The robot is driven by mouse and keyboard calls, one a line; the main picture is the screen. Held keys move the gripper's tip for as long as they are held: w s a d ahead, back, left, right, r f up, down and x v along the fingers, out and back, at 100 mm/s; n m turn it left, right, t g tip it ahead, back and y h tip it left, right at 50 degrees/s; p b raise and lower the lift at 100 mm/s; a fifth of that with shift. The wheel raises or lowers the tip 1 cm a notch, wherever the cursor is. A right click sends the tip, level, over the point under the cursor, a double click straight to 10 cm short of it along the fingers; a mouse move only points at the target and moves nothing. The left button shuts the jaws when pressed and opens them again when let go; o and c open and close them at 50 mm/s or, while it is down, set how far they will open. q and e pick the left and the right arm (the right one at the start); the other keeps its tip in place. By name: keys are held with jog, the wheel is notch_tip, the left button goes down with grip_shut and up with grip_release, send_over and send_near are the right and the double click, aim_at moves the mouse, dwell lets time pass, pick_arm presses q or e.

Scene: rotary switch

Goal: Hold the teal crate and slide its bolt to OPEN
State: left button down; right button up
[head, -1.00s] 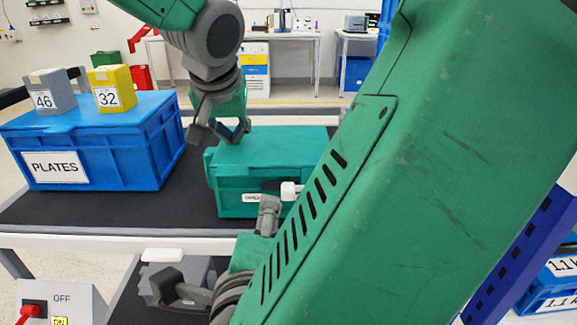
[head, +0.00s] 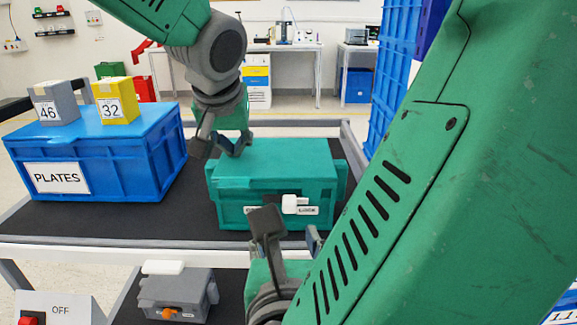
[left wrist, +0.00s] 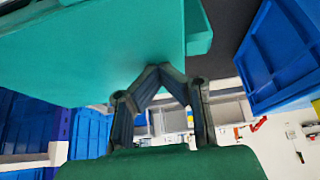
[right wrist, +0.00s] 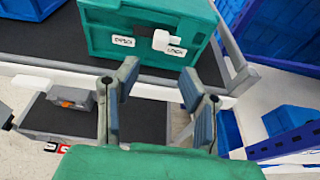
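The teal crate (head: 275,175) stands on the dark worktop; its front also shows in the right wrist view (right wrist: 110,20). On its front a white bolt knob (head: 290,204) sits by the LOCK label (right wrist: 175,50), right of the OPEN label (right wrist: 123,41). My left gripper (head: 236,152) is at the crate's back left top edge. Its fingertips (left wrist: 160,69) come together against the lid, with nothing visible between them. My right gripper (head: 290,232) is open and empty in front of and below the bolt; its fingers (right wrist: 160,82) stand apart.
A blue PLATES bin (head: 120,165) stands left of the crate, bearing a grey box marked 46 (head: 52,103) and a yellow box marked 32 (head: 116,100). A grey case (head: 178,293) with an orange part sits on the lower shelf. Blue crates (head: 395,85) rise behind at right.

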aim_at(289, 210)
jog(key=shift+x, duration=3.35)
grip_shut()
